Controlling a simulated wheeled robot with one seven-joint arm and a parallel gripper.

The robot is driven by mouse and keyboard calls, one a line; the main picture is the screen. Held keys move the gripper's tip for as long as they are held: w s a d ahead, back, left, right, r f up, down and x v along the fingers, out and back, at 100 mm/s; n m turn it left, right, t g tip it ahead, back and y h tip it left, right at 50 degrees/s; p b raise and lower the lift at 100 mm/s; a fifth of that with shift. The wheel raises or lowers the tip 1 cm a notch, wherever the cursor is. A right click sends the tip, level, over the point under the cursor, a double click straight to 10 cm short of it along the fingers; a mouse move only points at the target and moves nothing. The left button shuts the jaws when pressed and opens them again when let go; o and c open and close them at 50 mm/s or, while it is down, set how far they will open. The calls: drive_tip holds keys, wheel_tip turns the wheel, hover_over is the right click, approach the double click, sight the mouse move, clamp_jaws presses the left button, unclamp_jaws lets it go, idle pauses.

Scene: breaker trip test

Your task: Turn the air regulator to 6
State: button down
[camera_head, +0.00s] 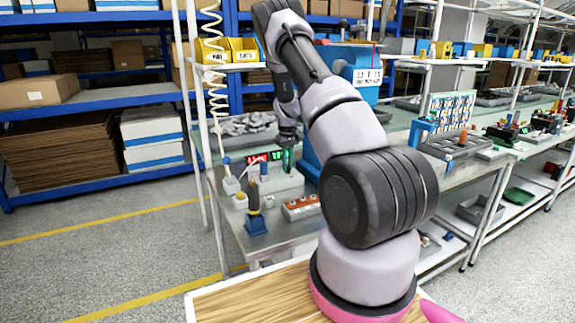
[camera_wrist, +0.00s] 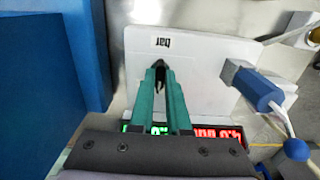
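The air regulator appears to be the white box (camera_wrist: 200,65) with a small upside-down "bar" label (camera_wrist: 172,41); it shows as a pale block (camera_head: 285,183) on the bench in the head view. My gripper (camera_wrist: 161,70) points at its face, green fingers close together with dark tips in a narrow gap. I cannot make out a knob or whether the tips hold one. The fingers partly cover a green display (camera_wrist: 132,127). A red display (camera_wrist: 216,135) beside it reads upside down and is not fully legible. In the head view my gripper (camera_head: 287,162) is low over the block.
A large blue body (camera_wrist: 50,60) stands close left of the fingers.

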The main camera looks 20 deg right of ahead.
drive_tip(key=shift+m, duration=0.4)
drive_tip(key=m, duration=0.3)
drive_tip(key=shift+m, duration=2.5)
drive_tip(key=c, duration=0.9)
unclamp_jaws()
drive_tip(key=shift+r, duration=0.15)
wheel_tip(320, 180, up, 11)
drive_tip(key=shift+f, duration=0.2)
drive_tip(key=shift+r, duration=0.1)
